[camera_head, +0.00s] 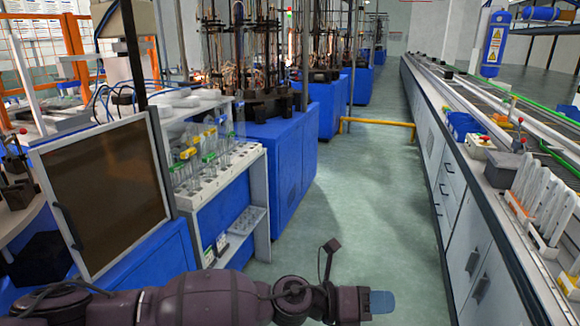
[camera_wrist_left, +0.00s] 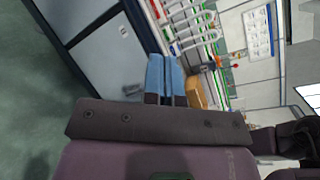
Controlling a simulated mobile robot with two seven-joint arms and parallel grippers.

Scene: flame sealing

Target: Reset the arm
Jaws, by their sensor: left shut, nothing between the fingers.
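My left arm comes in from the left along the bottom of the head view. Its gripper (camera_head: 380,302) has blue fingers and hangs over the open aisle floor, apart from both benches. In the left wrist view the two blue fingers (camera_wrist_left: 164,80) lie side by side, closed together with nothing between them. My right gripper is in neither view.
On the left stand a dark-panelled cabinet (camera_head: 105,195) and a rack of glass tubes (camera_head: 205,180). On the right a long bench (camera_head: 470,220) carries white upright racks (camera_head: 545,205) and a grey box (camera_head: 503,168). The green floor (camera_head: 355,200) between is clear; a yellow rail (camera_head: 375,122) stands further back.

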